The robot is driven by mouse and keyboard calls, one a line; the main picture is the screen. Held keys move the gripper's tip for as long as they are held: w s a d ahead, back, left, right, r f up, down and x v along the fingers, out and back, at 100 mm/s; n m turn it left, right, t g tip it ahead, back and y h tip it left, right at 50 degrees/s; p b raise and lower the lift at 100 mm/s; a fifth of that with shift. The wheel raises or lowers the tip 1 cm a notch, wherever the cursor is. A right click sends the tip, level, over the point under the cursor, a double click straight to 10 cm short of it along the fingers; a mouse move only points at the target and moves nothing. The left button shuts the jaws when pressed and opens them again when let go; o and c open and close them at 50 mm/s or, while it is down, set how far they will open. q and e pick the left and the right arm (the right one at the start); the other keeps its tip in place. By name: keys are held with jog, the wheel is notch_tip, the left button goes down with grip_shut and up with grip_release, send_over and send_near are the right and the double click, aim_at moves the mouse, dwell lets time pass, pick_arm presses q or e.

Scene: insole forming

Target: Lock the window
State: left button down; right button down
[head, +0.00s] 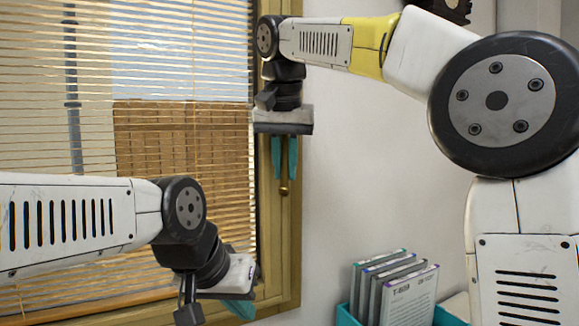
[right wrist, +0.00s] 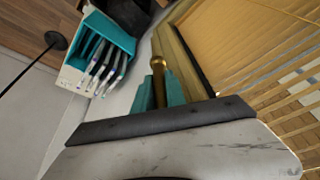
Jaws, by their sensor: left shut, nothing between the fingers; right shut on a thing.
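The window (head: 291,235) has a wooden frame and fills the left of the head view, behind slatted blinds (head: 50,130). A brass handle (head: 284,188) is on its right frame post; its rounded end shows below my right gripper (head: 284,158). The teal fingers of that gripper are shut on the handle from either side. In the right wrist view the brass handle (right wrist: 158,66) sticks out between the teal fingers. The upper part of the handle is hidden by the gripper. My left gripper (head: 240,308) is shut and empty, low in front of the window's lower right corner.
A teal holder (head: 345,314) with several upright grey cases (head: 405,295) stands at the lower right against the wall. It also shows in the right wrist view (right wrist: 113,31).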

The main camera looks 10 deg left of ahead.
aim_at(286, 154)
jog(key=shift+w+d+h, duration=0.1)
jog(key=shift+d+h, duration=0.05)
jog(key=shift+h, duration=0.15)
dwell(0.4)
jog(key=c, duration=1.4)
grip_release()
jog(key=shift+o, duration=0.2)
jog(key=shift+v, duration=3.85)
